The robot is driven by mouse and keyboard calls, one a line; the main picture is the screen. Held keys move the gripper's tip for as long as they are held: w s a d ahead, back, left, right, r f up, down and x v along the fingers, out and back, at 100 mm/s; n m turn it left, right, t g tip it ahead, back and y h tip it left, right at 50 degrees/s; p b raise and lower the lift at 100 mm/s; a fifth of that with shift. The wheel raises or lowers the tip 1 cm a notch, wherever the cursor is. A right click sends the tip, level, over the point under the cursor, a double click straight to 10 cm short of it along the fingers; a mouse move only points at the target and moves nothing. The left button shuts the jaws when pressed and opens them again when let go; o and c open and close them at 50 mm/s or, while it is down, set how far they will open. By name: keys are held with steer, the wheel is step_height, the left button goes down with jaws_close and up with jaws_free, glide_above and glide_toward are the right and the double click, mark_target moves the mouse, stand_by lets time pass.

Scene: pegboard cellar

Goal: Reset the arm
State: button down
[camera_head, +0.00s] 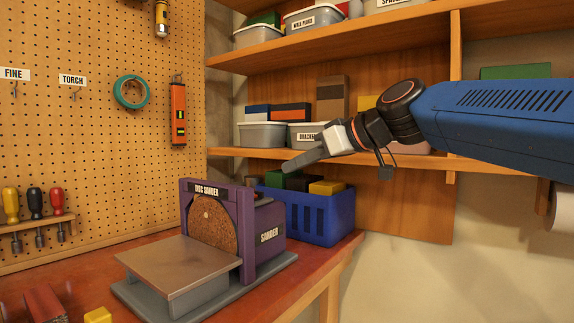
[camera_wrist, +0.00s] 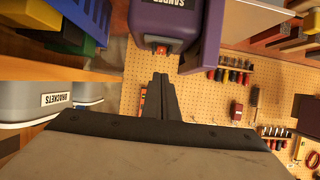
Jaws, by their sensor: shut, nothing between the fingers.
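My blue arm reaches in from the right in the head view. My gripper (camera_head: 290,166) is held in the air in front of the shelves, just above and behind the disc sander, pointing left and slightly down. Its fingers are together with nothing between them. In the wrist view the gripper (camera_wrist: 161,78) also shows shut and empty, with the purple sander (camera_wrist: 160,22) beyond its tips. The disc sander (camera_head: 265,225) stands on the red workbench with its round brown disc facing the metal table in front.
A blue crate (camera_head: 318,222) with several blocks stands behind the sander. Shelves with labelled bins, such as the brackets bin (camera_head: 303,136), lie behind my arm. A pegboard (camera_head: 110,130) holds a level (camera_head: 178,113), tape (camera_head: 131,92) and screwdrivers (camera_head: 35,204). Open space lies at the lower right.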

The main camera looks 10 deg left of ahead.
steer(key=shift+d, duration=0.1)
steer(key=s+d+f+m+t+h, duration=0.1)
steer(key=s+d+f+m+h, duration=0.25)
steer(key=d+f, duration=0.8)
steer(key=s+d+f+m+h, duration=0.3)
steer(key=s+d+f+m, duration=0.15)
steer(key=d+f, duration=0.7)
steer(key=s+d+f+m+g+h, duration=0.1)
steer(key=s+d+f+m+h, duration=0.4)
steer(key=s+d+f, duration=1.1)
steer(key=d+f, duration=0.3)
steer(key=shift+s+f+h, duration=0.15)
steer(key=shift+h, duration=0.2)
